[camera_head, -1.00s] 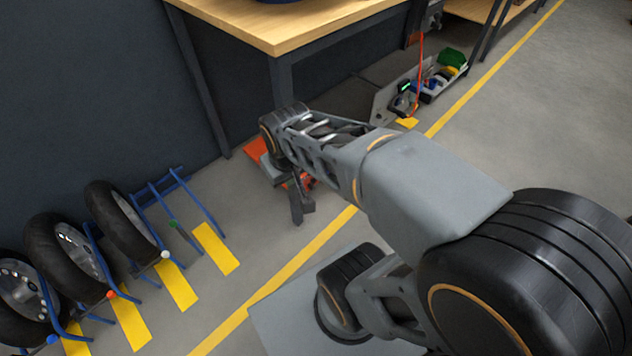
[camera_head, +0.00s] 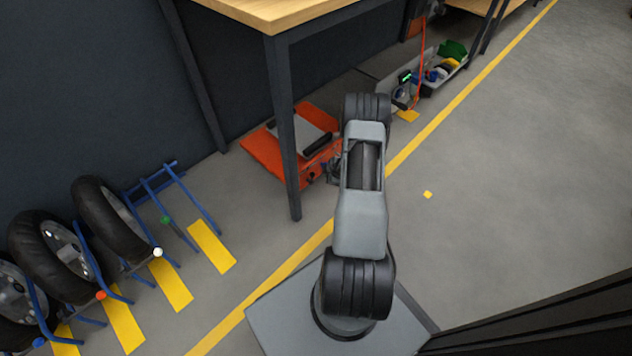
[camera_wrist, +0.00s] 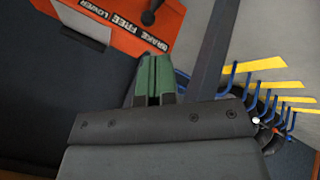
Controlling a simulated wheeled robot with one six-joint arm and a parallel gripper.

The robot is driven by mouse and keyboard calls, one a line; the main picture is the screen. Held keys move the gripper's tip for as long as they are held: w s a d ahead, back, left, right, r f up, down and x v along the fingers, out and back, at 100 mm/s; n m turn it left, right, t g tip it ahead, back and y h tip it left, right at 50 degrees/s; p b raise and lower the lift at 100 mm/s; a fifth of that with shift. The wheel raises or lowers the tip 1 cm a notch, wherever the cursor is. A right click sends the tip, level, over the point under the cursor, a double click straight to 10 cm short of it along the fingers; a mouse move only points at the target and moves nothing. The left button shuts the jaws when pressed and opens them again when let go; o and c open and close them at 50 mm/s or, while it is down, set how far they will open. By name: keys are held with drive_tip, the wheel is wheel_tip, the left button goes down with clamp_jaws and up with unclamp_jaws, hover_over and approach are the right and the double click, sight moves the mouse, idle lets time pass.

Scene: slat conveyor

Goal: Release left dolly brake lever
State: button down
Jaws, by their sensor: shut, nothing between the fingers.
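An orange dolly (camera_head: 262,152) with a grey top and a black bar sits on the floor under the workbench, behind its front leg. In the wrist view the orange dolly face (camera_wrist: 185,12) bears a label strip (camera_wrist: 120,23) reading BRAKE, FREE, LOWER. A black-knobbed lever (camera_wrist: 148,18) stands over the strip near the top edge, around the FREE and BRAKE words. My gripper (camera_wrist: 154,58) shows green fingers, shut and empty, pointing at the label strip and apart from the knob. In the head view my arm hides most of the gripper.
The workbench leg (camera_head: 285,130) stands close beside my wrist and crosses the wrist view. Wheels (camera_head: 110,218) in a blue rack (camera_head: 185,195) stand at the left. A grey bin (camera_head: 437,82) with coloured items lies beyond. Open floor lies to the right.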

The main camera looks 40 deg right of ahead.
wheel_tip(320, 180, down, 6)
drive_tip(key=a+r+n+y+b, duration=0.1)
drive_tip(key=y, duration=0.1)
drive_tip(key=b, duration=0.6)
approach(312, 178)
wheel_tip(312, 178, down, 5)
drive_tip(key=w+a, duration=0.2)
drive_tip(key=shift+f+t+h, duration=0.15)
drive_tip(key=shift+t+h, duration=0.15)
